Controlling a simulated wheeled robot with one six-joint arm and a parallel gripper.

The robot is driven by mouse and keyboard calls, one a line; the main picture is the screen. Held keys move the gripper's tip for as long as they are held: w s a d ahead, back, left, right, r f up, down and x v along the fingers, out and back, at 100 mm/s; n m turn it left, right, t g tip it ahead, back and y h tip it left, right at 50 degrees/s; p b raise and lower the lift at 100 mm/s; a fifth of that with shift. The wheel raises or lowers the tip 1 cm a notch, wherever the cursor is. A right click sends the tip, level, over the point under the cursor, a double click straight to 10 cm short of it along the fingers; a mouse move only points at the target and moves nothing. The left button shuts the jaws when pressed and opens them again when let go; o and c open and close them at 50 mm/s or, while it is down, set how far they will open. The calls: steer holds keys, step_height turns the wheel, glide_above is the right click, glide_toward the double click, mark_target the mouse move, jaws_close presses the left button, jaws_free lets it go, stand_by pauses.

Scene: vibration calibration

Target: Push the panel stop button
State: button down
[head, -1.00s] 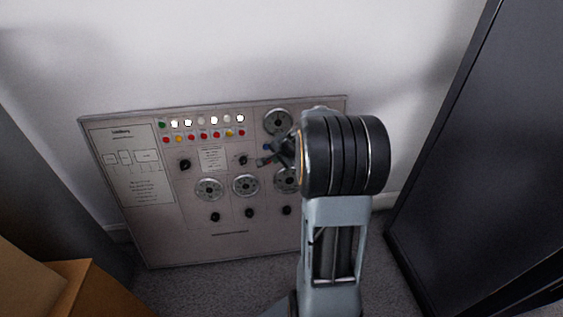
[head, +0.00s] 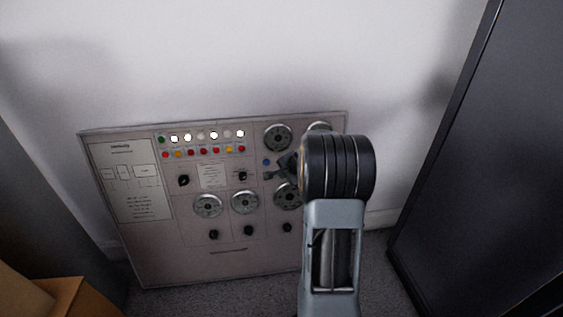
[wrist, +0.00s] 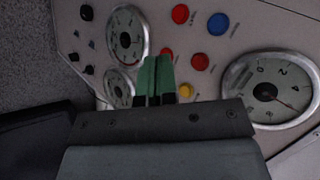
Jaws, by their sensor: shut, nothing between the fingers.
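The grey control panel (head: 240,262) leans upright against the white wall, with rows of small coloured buttons and lamps, several dials and black knobs. In the wrist view, a red button (wrist: 180,14), a blue button (wrist: 218,23), another red button (wrist: 200,61) and a yellow button (wrist: 185,90) show on the panel. A third red button (wrist: 166,53) is partly behind my fingertips. I cannot read which one is the stop button. My gripper (wrist: 155,64) has green fingertips, shut together and empty, in front of the panel beside these buttons. Contact cannot be told. My arm hides part of the panel's right side.
A dark cabinet (head: 470,150) stands at the right. Orange-brown boxes (head: 75,298) are at the lower left, beside a dark grey surface (head: 45,205). Round gauges (wrist: 266,92) sit on both sides of the buttons. Grey carpet lies below the panel.

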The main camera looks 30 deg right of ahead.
steer(key=w+d+f+p, duration=0.1)
steer(key=w+d+p, duration=0.1)
steer(key=w, duration=0.3)
steer(key=shift+w+d+f, duration=0.15)
steer(key=shift+w+d, duration=0.25)
steer(key=shift+w, duration=0.1)
stand_by(1.9)
steer(key=shift+w+d+f, duration=0.1)
steer(key=shift+w+d, duration=0.1)
steer(key=shift+w, duration=0.1)
steer(key=shift+w+d, duration=0.15)
steer(key=shift+w, duration=0.15)
stand_by(0.8)
steer(key=shift+s, duration=0.1)
steer(key=shift+s+a, duration=0.3)
steer(key=shift+s, duration=0.3)
steer(key=shift+b, duration=0.3)
